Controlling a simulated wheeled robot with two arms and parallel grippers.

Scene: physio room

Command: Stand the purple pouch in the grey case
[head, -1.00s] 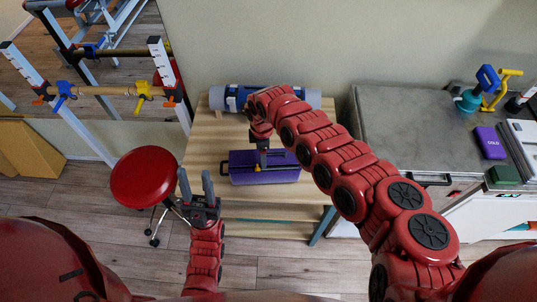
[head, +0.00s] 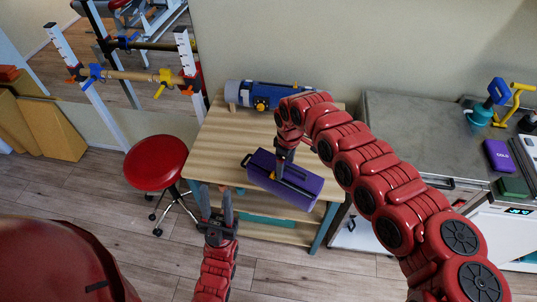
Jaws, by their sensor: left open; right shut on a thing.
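A purple box-shaped thing (head: 309,186) with a dark handle is at the front of the wooden table, lying askew, its right end over the front edge in the picture. My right gripper (head: 281,172) points down from above and is shut on it at the handle. Whether its underside touches the table is hidden. A flat purple pack marked COLD (head: 499,154) lies on the grey counter at the right. I cannot make out a thing that is clearly the grey case. My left gripper (head: 217,205) is open and empty, in front of the table's left leg.
The wooden table (head: 222,130) bears a blue-grey roll (head: 262,94) at the back. A red stool (head: 156,162) stands left of it. The grey counter (head: 400,125) at the right bears a teal-and-blue item (head: 484,112) and a green block (head: 513,187). Floor shows in front.

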